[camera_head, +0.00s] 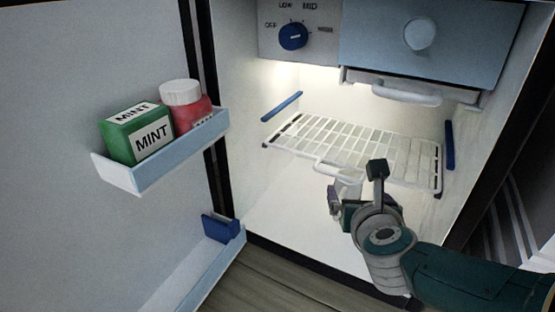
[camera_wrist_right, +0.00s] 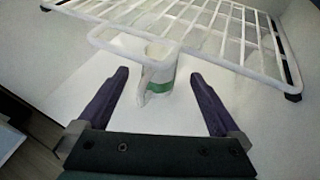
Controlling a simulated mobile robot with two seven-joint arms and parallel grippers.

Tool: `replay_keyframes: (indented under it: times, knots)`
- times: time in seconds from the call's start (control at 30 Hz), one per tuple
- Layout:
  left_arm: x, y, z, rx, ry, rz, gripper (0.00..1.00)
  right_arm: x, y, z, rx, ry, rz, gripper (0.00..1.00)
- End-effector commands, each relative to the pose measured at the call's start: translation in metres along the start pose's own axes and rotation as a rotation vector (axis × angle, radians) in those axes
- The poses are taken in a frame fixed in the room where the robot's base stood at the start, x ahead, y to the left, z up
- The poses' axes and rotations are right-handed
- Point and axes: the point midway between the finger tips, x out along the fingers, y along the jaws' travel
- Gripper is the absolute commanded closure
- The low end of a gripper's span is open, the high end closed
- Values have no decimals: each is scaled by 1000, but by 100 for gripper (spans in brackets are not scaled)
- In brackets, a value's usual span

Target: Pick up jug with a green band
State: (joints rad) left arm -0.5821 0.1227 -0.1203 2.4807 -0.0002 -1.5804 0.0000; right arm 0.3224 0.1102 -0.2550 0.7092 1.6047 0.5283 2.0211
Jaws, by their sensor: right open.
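The white jug with a green band (camera_wrist_right: 163,74) stands on the white fridge floor, under the front edge of the wire shelf (camera_wrist_right: 215,35). Its handle faces left in the right wrist view. My right gripper (camera_head: 344,199) is inside the fridge, below the shelf front. It is open, with one finger to each side of the jug in the wrist view. The jug shows just beyond the fingertips, not gripped. In the head view the jug is mostly hidden behind my gripper and the shelf. My left gripper is not in view.
The wire shelf (camera_head: 340,143) hangs close above the jug, with its front loop near my gripper. The open door on the left has a bin (camera_head: 160,165) with a green MINT box (camera_head: 137,134) and a red jar (camera_head: 190,110). The freezer door (camera_head: 460,48) is above.

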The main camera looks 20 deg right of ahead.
Motion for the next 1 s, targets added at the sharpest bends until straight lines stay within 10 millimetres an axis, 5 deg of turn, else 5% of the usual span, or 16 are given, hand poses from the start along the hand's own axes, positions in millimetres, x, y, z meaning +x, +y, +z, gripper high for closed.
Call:
replay_keyframes:
  times: [0.33,0.67,1.0]
  knots:
    - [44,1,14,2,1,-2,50,47,-1,-5,-3,-3,0,0]
    - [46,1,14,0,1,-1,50,53,-1,0,-2,0,0,0]
    - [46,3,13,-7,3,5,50,52,-1,-1,-2,0,1,36]
